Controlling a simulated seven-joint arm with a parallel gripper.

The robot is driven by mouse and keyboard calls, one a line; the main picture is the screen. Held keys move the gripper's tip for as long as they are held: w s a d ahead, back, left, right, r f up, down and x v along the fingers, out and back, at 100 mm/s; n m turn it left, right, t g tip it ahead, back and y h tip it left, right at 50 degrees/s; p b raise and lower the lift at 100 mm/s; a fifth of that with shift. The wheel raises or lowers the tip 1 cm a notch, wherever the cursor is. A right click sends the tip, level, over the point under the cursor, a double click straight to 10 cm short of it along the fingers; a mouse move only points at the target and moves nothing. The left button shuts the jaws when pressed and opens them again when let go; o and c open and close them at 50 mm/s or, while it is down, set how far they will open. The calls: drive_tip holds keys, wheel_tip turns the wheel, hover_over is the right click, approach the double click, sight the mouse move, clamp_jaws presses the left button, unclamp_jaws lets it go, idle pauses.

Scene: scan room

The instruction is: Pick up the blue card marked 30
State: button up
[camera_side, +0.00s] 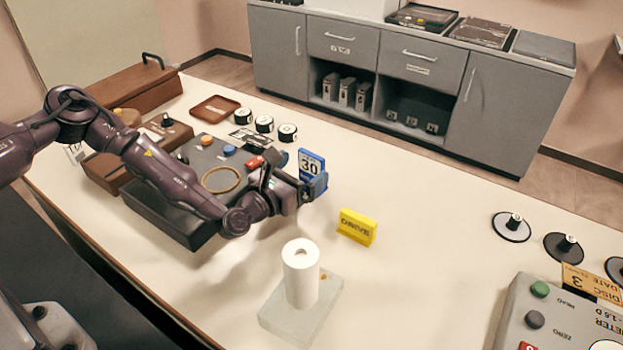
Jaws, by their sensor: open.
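The blue card marked 30 (311,165) stands upright near the middle of the table, its white number panel facing the camera. My gripper (312,188) is right at the card, its fingers by the card's lower part. The jaws are open. The lower edge of the card is partly hidden by my gripper, and I cannot tell whether the fingers touch it.
A yellow block (357,227) stands close by on the right. A white cylinder (300,273) on a pale square base (322,321) is in front. A dark grey box with buttons (205,152) lies behind my arm.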

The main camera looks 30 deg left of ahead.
sight(309, 165)
drive_tip(key=shift+w+d+f, duration=0.1)
drive_tip(key=shift+w+f, duration=0.1)
drive_tip(key=shift+w, duration=1.15)
drive_tip(key=shift+w+d+f, duration=0.1)
drive_tip(key=shift+w+f, duration=0.05)
drive_tip(key=shift+w, duration=1.2)
drive_tip(key=c, duration=1)
